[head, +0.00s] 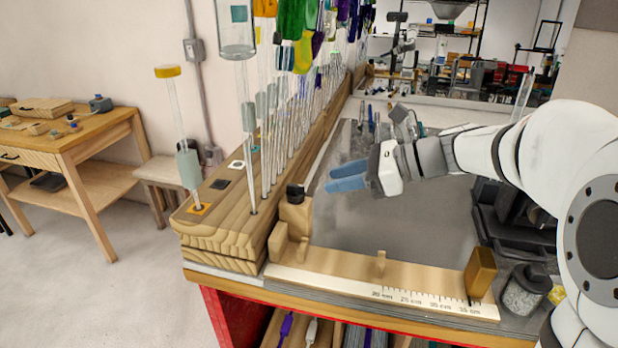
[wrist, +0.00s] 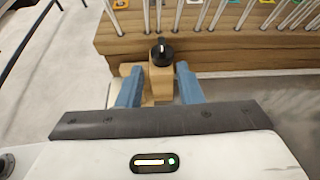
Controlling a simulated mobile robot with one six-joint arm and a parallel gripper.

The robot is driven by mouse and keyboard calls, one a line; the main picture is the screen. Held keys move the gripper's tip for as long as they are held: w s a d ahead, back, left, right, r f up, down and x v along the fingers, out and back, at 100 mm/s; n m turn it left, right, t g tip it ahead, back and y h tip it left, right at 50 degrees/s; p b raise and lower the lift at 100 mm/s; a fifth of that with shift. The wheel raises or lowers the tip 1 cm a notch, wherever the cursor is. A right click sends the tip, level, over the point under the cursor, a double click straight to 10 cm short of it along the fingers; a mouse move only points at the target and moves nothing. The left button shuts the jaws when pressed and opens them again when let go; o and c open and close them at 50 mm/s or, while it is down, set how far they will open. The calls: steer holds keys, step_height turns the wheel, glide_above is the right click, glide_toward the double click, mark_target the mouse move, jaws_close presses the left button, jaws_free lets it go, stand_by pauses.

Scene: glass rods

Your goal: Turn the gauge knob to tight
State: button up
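My gripper (head: 335,178) is open and empty, with blue fingers. It is above the bench, to the right of the knob in the head view. In the wrist view the knob lies just beyond and between the fingertips (wrist: 158,70).
A stepped wooden rack (head: 225,230) with several upright glass rods stands close to the left of the knob. The grey bench top (head: 400,225) between is mostly clear.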

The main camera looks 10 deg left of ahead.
mark_target(296, 185)
steer(key=x, duration=0.7)
steer(key=shift+w+a+r, duration=0.15)
steer(key=shift+w+a, duration=0.1)
steer(key=shift+a, duration=0.25)
